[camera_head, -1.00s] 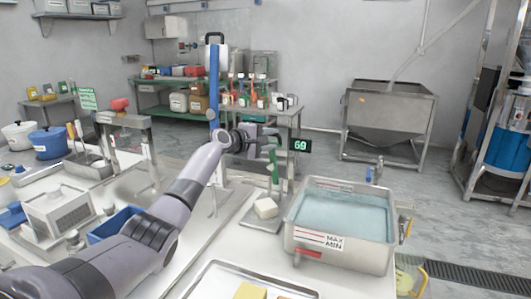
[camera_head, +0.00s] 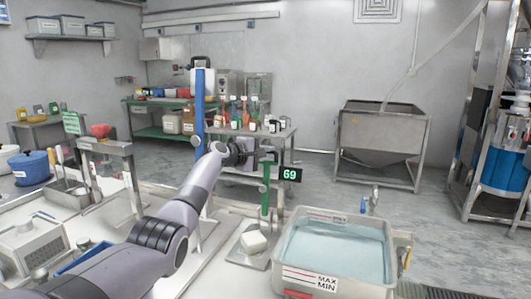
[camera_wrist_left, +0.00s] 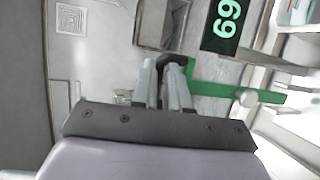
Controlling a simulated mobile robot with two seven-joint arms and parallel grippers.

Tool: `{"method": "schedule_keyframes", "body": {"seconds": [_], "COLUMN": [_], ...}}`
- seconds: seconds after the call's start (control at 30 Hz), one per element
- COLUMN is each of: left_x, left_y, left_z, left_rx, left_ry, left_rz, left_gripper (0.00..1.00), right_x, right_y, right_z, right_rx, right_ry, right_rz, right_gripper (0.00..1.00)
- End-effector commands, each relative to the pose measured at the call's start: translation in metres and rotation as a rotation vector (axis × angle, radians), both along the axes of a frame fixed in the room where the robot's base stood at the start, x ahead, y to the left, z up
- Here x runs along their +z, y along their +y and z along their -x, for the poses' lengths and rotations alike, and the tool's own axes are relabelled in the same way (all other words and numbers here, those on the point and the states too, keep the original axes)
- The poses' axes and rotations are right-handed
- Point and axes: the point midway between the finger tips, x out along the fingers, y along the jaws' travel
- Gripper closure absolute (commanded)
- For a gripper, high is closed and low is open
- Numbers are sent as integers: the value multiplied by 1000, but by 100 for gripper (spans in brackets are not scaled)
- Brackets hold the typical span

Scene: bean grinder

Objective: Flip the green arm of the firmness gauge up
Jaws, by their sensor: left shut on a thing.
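My left gripper (camera_head: 262,158) is at the top of the green part, left of and above the display. In the left wrist view, the fingers (camera_wrist_left: 165,85) are shut at the dark end (camera_wrist_left: 176,62) of the green arm (camera_wrist_left: 225,90), which runs off to the right past a pale pivot. The fingers partly hide the held end. My right gripper is not in view.
A water-filled basin (camera_head: 290,281) marked MAX and MIN stands right of the gauge. A blue post (camera_head: 200,110) rises behind my left arm. A metal frame (camera_head: 105,147) stands to the left. The floor behind the gauge is open.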

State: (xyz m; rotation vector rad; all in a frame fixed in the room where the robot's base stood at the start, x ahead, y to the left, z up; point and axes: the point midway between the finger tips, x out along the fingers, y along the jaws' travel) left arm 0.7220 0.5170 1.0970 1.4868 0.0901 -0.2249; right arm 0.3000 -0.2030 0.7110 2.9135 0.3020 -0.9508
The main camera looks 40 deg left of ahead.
Motion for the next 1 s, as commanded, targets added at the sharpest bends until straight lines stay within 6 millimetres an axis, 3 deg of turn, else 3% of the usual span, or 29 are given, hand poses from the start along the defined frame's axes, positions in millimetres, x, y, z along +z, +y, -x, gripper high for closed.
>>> {"method": "schedule_keyframes", "body": {"seconds": [0.03,0.2,0.23,0.3,0.77,1.0], "left_x": [-8,-7,-7,-7,-6,-3], "left_y": [-2,-2,-2,-2,-2,1], "left_z": [-1,-1,-1,-1,1,14], "left_rx": [-2,-1,-1,-2,-2,-1], "left_ry": [13,12,12,12,11,9], "left_rz": [2,3,3,3,1,2], "left_gripper": [100,100,82,60,60,60], "right_x": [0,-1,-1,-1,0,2], "right_y": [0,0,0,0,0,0], "right_z": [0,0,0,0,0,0], "right_rx": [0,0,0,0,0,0], "right_ry": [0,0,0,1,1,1], "right_rz": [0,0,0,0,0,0], "right_gripper": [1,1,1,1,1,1]}}
